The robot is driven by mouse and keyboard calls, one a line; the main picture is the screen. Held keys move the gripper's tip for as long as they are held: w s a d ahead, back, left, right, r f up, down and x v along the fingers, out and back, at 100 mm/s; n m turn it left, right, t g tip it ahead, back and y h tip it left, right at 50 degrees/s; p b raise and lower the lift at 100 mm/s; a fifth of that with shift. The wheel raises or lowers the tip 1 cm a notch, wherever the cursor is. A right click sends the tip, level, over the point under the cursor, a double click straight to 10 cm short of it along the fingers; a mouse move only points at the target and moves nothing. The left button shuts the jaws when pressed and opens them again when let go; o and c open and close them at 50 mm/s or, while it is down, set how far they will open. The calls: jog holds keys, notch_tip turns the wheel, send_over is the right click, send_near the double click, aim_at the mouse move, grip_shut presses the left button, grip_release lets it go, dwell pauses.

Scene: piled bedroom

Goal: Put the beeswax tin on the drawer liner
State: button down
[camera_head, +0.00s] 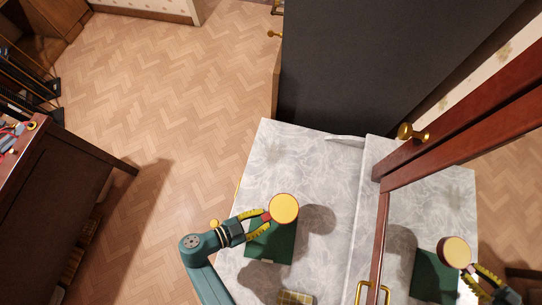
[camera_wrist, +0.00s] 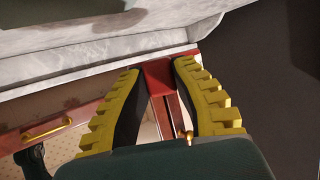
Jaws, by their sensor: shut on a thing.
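The beeswax tin (camera_head: 284,208) shows a round yellow top. My gripper (camera_head: 266,218) comes from the left and is shut on a red part at the tin's near side, which shows between the yellow ribbed fingers in the wrist view (camera_wrist: 158,78). The tin is held above the marble top, with a shadow to its right. The dark green drawer liner (camera_head: 272,247) lies flat on the marble just below and partly behind the gripper and tin in the head view. I cannot tell the tin's exact height.
The marble top (camera_head: 320,165) is mostly bare. A red-brown framed panel with a brass knob (camera_head: 407,132) stands at its right; a second gripper, tin and liner there look like a reflection. A woven item (camera_head: 295,297) is at the bottom edge. A dark panel (camera_head: 370,70) stands behind.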

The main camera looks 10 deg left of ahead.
jog(key=s+a+r+m+g+h+b, duration=0.1)
jog(key=s+a+r+m+g+h, duration=0.15)
jog(key=s, duration=0.35)
jog(key=b, duration=1)
send_near(270, 232)
jog(key=shift+y, duration=0.45)
jog(key=x, duration=0.4)
jog(key=shift+s+d+r, duration=0.1)
jog(key=shift+d+r, duration=0.1)
jog(key=shift+d, duration=0.05)
jog(key=shift+r, duration=0.2)
jog(key=shift+f, duration=0.2)
jog(key=c, duration=1)
grip_release()
jog(key=shift+r, duration=0.1)
